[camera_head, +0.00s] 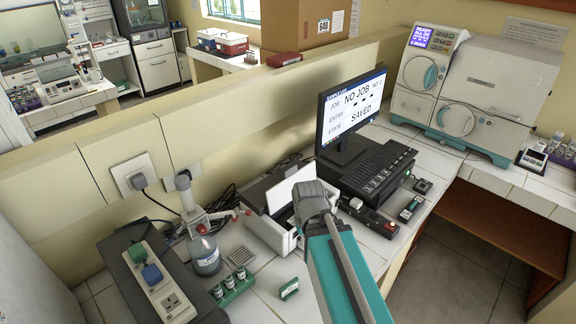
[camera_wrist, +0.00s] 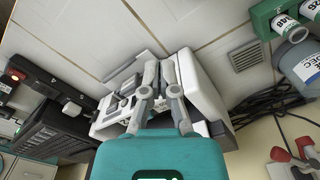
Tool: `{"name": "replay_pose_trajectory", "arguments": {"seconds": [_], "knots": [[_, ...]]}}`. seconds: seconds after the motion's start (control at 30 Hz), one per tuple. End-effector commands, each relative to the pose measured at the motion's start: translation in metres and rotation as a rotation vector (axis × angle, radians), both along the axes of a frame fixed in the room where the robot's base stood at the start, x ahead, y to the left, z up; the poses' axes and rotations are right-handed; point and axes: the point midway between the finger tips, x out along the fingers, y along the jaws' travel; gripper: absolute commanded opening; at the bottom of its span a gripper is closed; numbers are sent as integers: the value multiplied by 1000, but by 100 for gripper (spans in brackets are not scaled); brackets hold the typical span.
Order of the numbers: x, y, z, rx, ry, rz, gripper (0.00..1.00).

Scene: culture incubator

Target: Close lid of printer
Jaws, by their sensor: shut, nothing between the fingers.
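The printer is a small white box (camera_head: 262,232) on the tiled bench, in the middle of the camera_head view. Its pale lid (camera_head: 290,188) stands raised and tilted at the back of the box. The printer also shows in the camera_wrist view (camera_wrist: 207,92), behind and around my fingers. My gripper (camera_wrist: 160,68) is shut and empty, its grey fingertips together over the printer. In the camera_head view my grey wrist and teal arm cover the printer's right side, and the fingers are hidden. I cannot tell whether the fingers touch the lid.
A monitor (camera_head: 350,108) and a black device (camera_head: 372,168) stand right of the printer. To its left are a bottle with blue liquid (camera_head: 205,256), a green vial rack (camera_head: 232,286) and a power strip (camera_head: 160,283). A low partition (camera_head: 225,120) runs behind.

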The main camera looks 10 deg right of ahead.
Motion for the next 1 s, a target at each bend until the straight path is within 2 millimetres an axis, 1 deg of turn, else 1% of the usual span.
{"name": "replay_pose_trajectory", "arguments": {"seconds": [0.17,0.27,0.37,0.47,0.57,0.9,1.0], "knots": [[5,0,4,2,-2,8,0],[16,1,11,5,-8,26,0],[33,3,23,12,-17,60,0],[58,6,38,20,-30,109,0],[88,7,57,28,-49,168,0],[201,10,126,54,-126,403,0],[230,11,144,57,-147,465,0]]}}
